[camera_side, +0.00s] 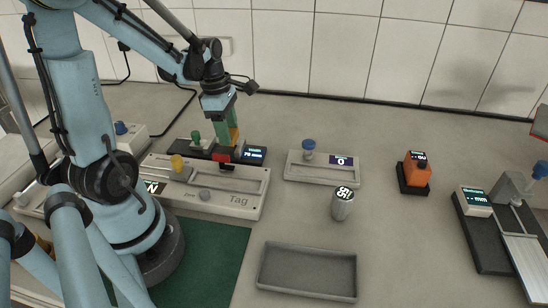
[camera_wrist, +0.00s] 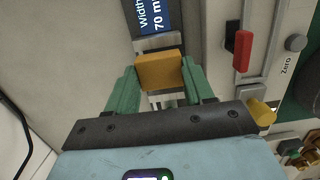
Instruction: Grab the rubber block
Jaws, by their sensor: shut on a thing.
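My gripper (camera_side: 229,128) is at the left of the bench in the side view, pointing down over a device with a small "Width" display (camera_side: 254,154). In the wrist view its two green fingers (camera_wrist: 157,84) are shut on an orange-yellow block, the rubber block (camera_wrist: 160,70), one finger on each side. The block also shows as an orange strip by the fingers in the side view (camera_side: 234,134). The display (camera_wrist: 155,14) reads "Width 70 m…", cut off at the edge. Whether the block still touches the device beneath it cannot be told.
An orange device (camera_side: 417,170), a grey cylinder (camera_side: 343,204) and an empty grey tray (camera_side: 307,290) stand rightward.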

